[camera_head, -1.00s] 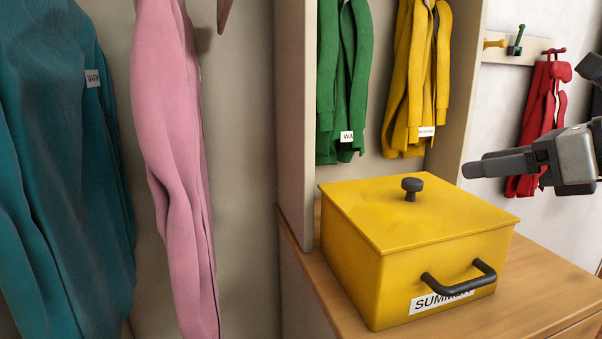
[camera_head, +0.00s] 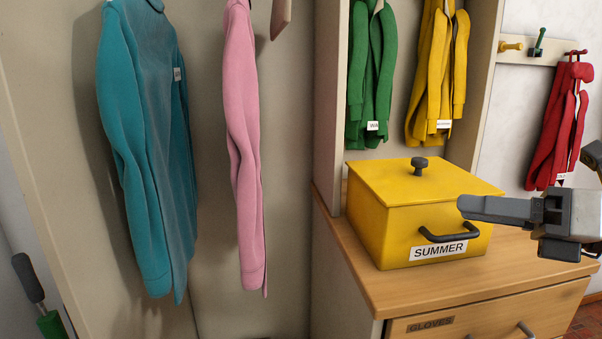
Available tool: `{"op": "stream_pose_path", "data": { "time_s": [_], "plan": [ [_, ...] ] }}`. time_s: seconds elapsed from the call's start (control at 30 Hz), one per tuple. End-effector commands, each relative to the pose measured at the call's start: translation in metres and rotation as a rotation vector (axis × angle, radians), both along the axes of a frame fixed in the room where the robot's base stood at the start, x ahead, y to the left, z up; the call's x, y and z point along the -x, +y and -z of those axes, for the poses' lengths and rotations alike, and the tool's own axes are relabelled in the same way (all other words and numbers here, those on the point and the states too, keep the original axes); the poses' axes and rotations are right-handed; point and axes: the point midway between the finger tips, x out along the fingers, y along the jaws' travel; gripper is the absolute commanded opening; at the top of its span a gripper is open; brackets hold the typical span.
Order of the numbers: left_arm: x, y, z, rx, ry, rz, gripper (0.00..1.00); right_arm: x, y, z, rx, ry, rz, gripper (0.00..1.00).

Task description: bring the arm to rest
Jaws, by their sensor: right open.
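My right gripper (camera_head: 500,212) comes in from the right edge, its dark fingers pointing left. It is open and empty. In the picture it lies in front of the right side of the yellow lidded box (camera_head: 395,230) and covers part of its front right corner. I cannot tell whether they touch. The box has a black lid knob, a black front handle and a label reading SUMMER, and its lid is on. My left gripper is not in view.
The box stands on a wooden cabinet (camera_head: 355,258) with a GLOVES drawer. Teal (camera_head: 145,150) and pink (camera_head: 243,140) garments hang left; green (camera_head: 370,80) and yellow (camera_head: 437,70) ones hang behind the box. A red garment (camera_head: 560,120) hangs at the right.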

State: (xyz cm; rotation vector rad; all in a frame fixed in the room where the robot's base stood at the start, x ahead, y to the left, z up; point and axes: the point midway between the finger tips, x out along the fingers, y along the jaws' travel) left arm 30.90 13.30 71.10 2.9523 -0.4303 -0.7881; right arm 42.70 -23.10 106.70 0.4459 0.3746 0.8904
Motion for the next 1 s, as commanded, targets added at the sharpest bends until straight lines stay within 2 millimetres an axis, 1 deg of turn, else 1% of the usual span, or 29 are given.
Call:
{"op": "stream_pose_path", "data": {
  "time_s": [0.03, 0.1, 0.17, 0.27, 0.3, 0.37, 0.4, 0.47, 0.5, 0.57, 0.6, 0.7, 0.8, 0.83, 0.9, 1.0],
  "plan": [
    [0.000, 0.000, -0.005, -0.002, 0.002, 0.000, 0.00, 0.001, 0.010, 0.005, -0.127, 0.056, -0.026, 0.52],
    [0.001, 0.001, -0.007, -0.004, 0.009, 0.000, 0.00, 0.001, 0.020, 0.011, -0.318, 0.133, -0.045, 0.52],
    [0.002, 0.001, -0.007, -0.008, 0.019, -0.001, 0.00, 0.000, 0.026, 0.019, -0.507, 0.217, -0.043, 0.52],
    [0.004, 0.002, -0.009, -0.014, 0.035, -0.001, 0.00, -0.006, 0.026, 0.042, -0.889, 0.412, 0.024, 0.52],
    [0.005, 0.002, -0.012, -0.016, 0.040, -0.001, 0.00, -0.009, 0.022, 0.061, -1.069, 0.518, 0.087, 0.52],
    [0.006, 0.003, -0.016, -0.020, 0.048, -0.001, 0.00, -0.010, 0.017, 0.103, -1.351, 0.710, 0.226, 0.52],
    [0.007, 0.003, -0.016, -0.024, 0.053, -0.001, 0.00, -0.007, 0.015, 0.133, -1.501, 0.827, 0.327, 0.52],
    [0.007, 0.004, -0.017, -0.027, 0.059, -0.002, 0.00, 0.004, 0.017, 0.177, -1.677, 0.989, 0.475, 0.52],
    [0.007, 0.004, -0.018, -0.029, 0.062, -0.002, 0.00, 0.015, 0.022, 0.205, -1.774, 1.093, 0.571, 0.52],
    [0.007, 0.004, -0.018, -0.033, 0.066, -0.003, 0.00, 0.034, 0.033, 0.242, -1.888, 1.237, 0.707, 0.52],
    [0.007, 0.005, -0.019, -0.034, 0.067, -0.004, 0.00, 0.048, 0.041, 0.264, -1.947, 1.325, 0.792, 0.52],
    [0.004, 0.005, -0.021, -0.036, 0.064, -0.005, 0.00, 0.082, 0.063, 0.302, -2.045, 1.511, 0.965, 0.52],
    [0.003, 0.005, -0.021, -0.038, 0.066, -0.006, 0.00, 0.107, 0.081, 0.324, -2.096, 1.641, 1.081, 0.52],
    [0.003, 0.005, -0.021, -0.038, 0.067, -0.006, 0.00, 0.112, 0.085, 0.328, -2.104, 1.668, 1.105, 0.52],
    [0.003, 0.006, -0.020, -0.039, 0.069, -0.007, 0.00, 0.121, 0.091, 0.334, -2.115, 1.711, 1.142, 0.52],
    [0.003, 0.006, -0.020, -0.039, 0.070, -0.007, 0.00, 0.124, 0.093, 0.336, -2.120, 1.726, 1.154, 0.52]
  ]
}}
